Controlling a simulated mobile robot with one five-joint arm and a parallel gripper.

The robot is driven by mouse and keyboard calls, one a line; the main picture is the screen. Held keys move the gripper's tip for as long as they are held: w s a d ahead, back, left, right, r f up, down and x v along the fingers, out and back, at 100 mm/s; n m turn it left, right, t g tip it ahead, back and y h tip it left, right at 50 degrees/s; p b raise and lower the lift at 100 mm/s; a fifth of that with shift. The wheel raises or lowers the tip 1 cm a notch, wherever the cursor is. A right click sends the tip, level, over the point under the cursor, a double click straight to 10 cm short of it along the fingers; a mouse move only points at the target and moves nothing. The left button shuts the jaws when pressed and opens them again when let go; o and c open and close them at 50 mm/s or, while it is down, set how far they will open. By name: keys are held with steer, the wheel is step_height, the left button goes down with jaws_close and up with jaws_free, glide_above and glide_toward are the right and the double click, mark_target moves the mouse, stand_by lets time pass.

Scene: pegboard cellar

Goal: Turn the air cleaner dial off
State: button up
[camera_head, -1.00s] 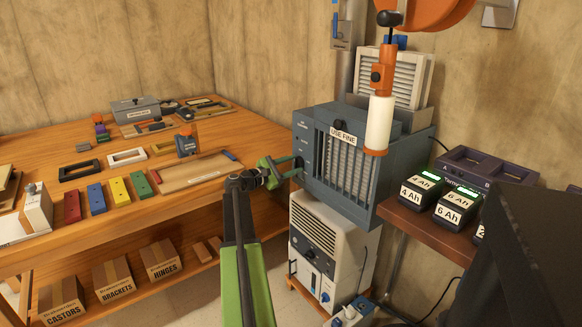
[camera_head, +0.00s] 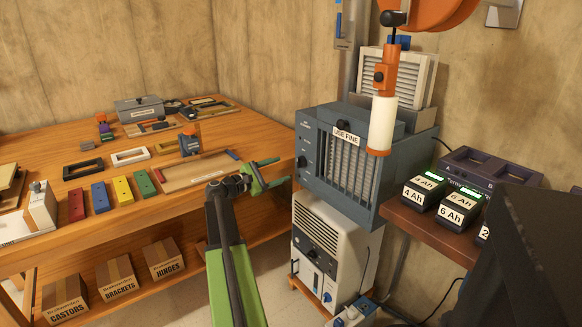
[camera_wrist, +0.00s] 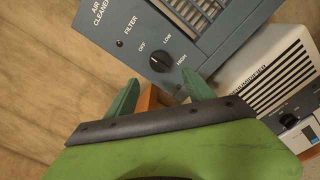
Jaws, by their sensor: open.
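The air cleaner (camera_head: 345,165) is a blue-grey box with a front grille and a "USE FINE" label. Its black dial (camera_wrist: 160,62) sits on the front panel in the wrist view, with OFF, LOW and HIGH printed around it. I cannot tell for sure which mark its pointer is at. The dial also shows small in the head view (camera_head: 302,162). My gripper (camera_head: 284,169) is open and empty, just left of the dial panel. In the wrist view its two green fingers (camera_wrist: 163,82) are spread below the dial, apart from it.
A white unit (camera_head: 325,245) with its own knobs stands beneath the air cleaner. The wooden bench (camera_head: 225,130) on the left holds coloured blocks and trays. A shelf with battery chargers (camera_head: 460,205) is at the right. An orange-handled tool (camera_head: 385,75) shows before the air cleaner.

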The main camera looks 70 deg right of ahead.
steer(key=v, duration=0.9)
steer(key=shift+a, duration=0.3)
steer(key=shift+w, duration=0.15)
